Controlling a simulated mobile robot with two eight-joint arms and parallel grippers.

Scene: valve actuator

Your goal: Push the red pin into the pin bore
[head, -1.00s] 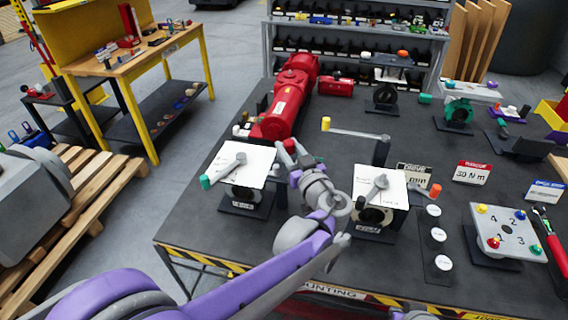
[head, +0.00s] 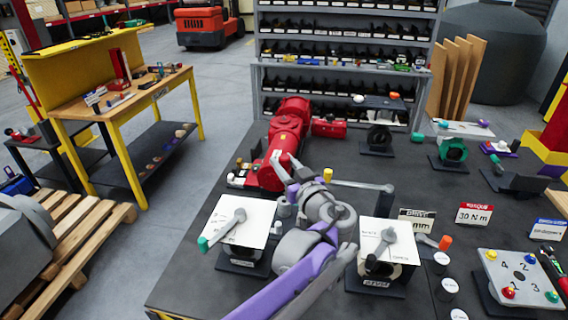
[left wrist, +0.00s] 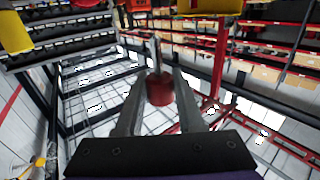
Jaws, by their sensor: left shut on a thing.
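The red valve actuator (head: 289,128) lies on the dark bench, a long red body running away from me. My left gripper (head: 284,163) is just in front of its near end in the head view. In the left wrist view the fingers (left wrist: 158,100) are shut on the red pin (left wrist: 159,89), a short red cylinder with a thin grey stem. In the head view the pin does not stand out against the red body, and I cannot tell whether it touches it. I cannot make out the pin bore. My right gripper is not in view.
Two white-topped stands with grey levers, one left (head: 224,218) and one right (head: 375,233), flank my left arm.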

